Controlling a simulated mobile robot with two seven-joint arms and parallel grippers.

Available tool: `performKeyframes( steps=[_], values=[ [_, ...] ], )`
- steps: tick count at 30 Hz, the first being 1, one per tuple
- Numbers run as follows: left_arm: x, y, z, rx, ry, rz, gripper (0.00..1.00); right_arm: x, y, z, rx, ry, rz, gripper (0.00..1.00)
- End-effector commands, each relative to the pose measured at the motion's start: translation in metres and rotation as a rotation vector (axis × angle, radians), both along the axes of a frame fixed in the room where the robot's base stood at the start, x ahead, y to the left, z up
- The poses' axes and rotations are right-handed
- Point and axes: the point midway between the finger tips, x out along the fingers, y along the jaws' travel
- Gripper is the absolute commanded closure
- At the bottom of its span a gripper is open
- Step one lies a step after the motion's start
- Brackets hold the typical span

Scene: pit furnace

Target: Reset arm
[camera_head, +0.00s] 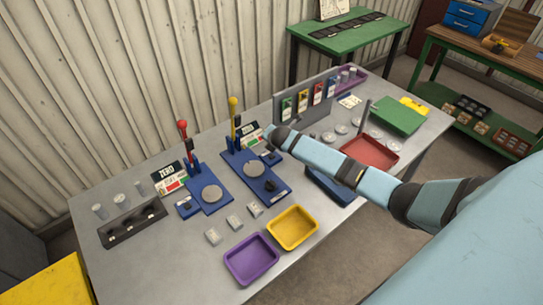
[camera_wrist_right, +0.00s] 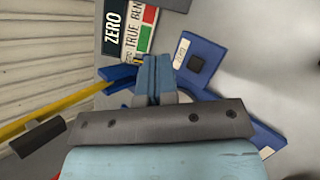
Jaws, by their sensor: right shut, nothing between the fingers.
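My right arm (camera_head: 320,160) reaches in from the right over the grey table, its wrist end above the blue fixture with the yellow-knobbed lever (camera_head: 234,115). My right gripper (camera_wrist_right: 153,70) is shut and empty in the wrist view, its fingers over the blue fixture (camera_wrist_right: 262,137). The yellow lever (camera_wrist_right: 75,102) passes at the left there. In the head view I cannot make out the fingers clearly. A second blue fixture (camera_head: 212,207) with a red-knobbed lever (camera_head: 185,140) stands to the left. My left gripper is not in view.
A purple tray (camera_head: 251,260) and a yellow tray (camera_head: 292,228) sit at the front edge. A red tray (camera_head: 370,152) and green board (camera_head: 397,116) lie to the right. A dark holder (camera_head: 132,222) is at the left. ZERO signs (camera_head: 168,178) stand behind the fixtures.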

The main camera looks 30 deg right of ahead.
Motion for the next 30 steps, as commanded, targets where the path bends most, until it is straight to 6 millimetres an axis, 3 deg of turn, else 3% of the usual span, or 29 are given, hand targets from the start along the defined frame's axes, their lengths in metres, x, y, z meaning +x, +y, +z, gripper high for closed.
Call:
performKeyframes(
  steps=[12,14,17,20,24,27,30],
  values=[
    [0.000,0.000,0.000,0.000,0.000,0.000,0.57,-0.001,0.001,-0.001,0.002,0.001,-0.001,1.00],
    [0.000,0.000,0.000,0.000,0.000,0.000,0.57,-0.005,0.005,-0.003,0.015,0.002,-0.007,1.00],
    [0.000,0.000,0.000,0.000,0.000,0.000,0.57,-0.025,0.028,-0.011,0.089,0.009,-0.049,1.00],
    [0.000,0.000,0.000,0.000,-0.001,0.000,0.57,-0.066,0.069,-0.019,0.237,0.022,-0.149,1.00],
    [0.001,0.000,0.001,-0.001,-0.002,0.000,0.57,-0.151,0.129,-0.017,0.507,0.058,-0.391,1.00],
    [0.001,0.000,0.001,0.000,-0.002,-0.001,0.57,-0.213,0.156,-0.002,0.683,0.083,-0.600,1.00],
    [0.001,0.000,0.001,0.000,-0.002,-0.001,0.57,-0.268,0.171,0.018,0.825,0.101,-0.808,1.00]
  ],
)
